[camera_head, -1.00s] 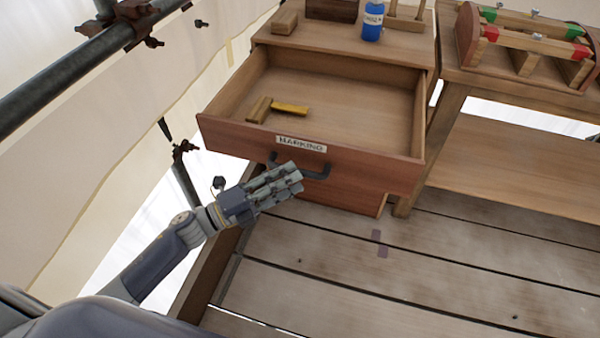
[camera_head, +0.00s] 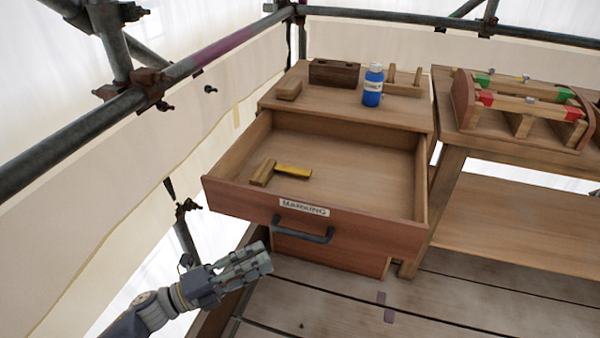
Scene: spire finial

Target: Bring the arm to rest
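My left gripper (camera_head: 258,262) is a grey, fingered hand at the lower left. It is below and left of the dark drawer handle (camera_head: 303,230) and looks apart from it. Its fingers point to the right and lie close together; nothing shows in them, and whether they are open or shut is unclear. The drawer (camera_head: 350,228), labelled "MARKING", stands pulled out. A wooden tool with a yellow part (camera_head: 280,171) lies inside it. My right gripper is not in view.
A blue bottle (camera_head: 373,86), a dark block (camera_head: 334,72) and wooden pieces stand on the cabinet top (camera_head: 330,112). A bench (camera_head: 470,132) with a clamped wooden frame is at right. Scaffold poles (camera_head: 75,133) run along the left. The plank floor (camera_head: 450,310) at lower right is clear.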

